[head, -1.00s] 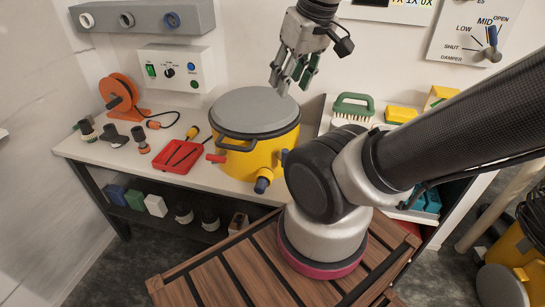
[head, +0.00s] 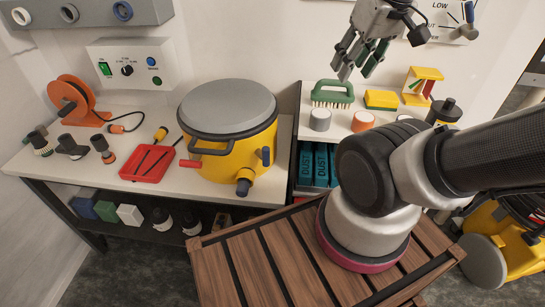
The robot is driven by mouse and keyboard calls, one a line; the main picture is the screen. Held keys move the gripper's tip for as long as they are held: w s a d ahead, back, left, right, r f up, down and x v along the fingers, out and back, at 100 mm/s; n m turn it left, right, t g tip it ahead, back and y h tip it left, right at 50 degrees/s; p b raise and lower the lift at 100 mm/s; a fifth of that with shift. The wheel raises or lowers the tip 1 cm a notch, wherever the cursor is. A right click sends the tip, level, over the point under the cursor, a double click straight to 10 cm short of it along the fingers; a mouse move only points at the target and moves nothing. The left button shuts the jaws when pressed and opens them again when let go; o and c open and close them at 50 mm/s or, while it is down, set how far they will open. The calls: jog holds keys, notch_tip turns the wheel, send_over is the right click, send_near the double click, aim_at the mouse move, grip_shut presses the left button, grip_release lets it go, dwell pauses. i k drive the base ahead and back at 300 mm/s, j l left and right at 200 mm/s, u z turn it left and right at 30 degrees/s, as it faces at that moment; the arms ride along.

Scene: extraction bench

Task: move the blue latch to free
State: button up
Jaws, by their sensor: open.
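The yellow canister (head: 222,160) with a grey lid (head: 228,106) stands on the bench, left of centre. The blue latch (head: 265,156) is a small dark blue lever on the right of its wall, roughly upright. A red latch (head: 190,163) sticks out to the left on its other side. My gripper (head: 356,70) is open and empty. It hangs above and to the right of the canister in the picture, in front of the wall, well apart from the latch. Whether the latch is fastened cannot be told.
A red tray (head: 131,170) and an orange cable reel (head: 90,105) are on the left. A green brush (head: 333,92), a yellow sponge (head: 380,99) and round pucks lie on the right. A dark spout (head: 243,187) sticks out at the canister's front. A slatted wooden top (head: 235,265) is in front.

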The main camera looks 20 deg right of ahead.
aim_at(263, 154)
jog(key=k+l+z, duration=0.25)
jog(key=k+z, duration=0.2)
jog(key=k+l+z, duration=0.4)
jog(key=i+j, duration=0.05)
jog(key=i, duration=0.05)
